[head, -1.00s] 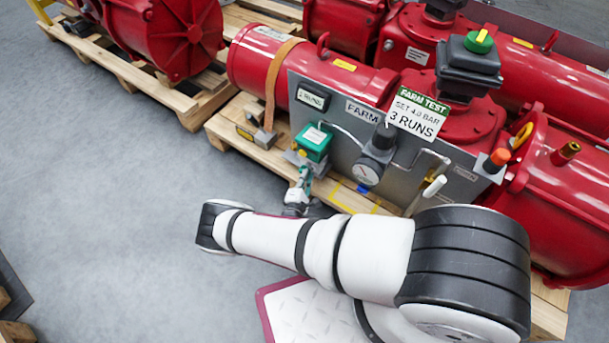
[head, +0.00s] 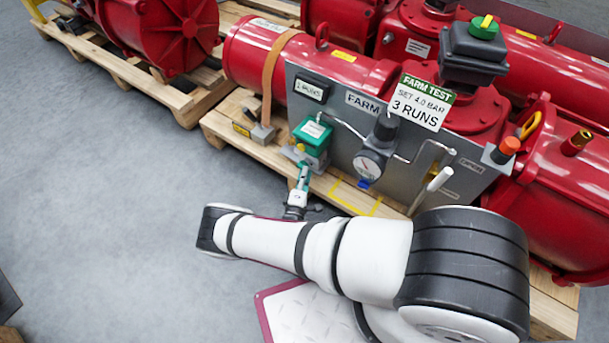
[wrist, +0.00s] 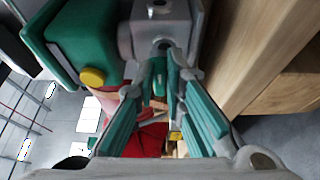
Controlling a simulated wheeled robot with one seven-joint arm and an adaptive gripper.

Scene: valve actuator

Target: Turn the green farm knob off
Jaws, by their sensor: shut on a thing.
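A green box with a white label (head: 314,130) sits on a grey block at the lower left of the grey FARM panel. It also fills the upper left of the wrist view (wrist: 75,40), above a yellow round cap (wrist: 93,77). My gripper (head: 304,168) reaches up to the underside of this block. In the wrist view, the teal fingers of my gripper (wrist: 163,62) come close together below a grey fitting (wrist: 160,38). They are shut on a small green knob (wrist: 158,87), which is largely hidden between them.
A pressure gauge (head: 368,167) and a white-handled lever (head: 438,180) are right of the gripper. A white FARM TEST sign (head: 420,105) stands above. A wooden pallet (head: 238,140) lies under the red actuator (head: 350,76). Grey floor is open at left.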

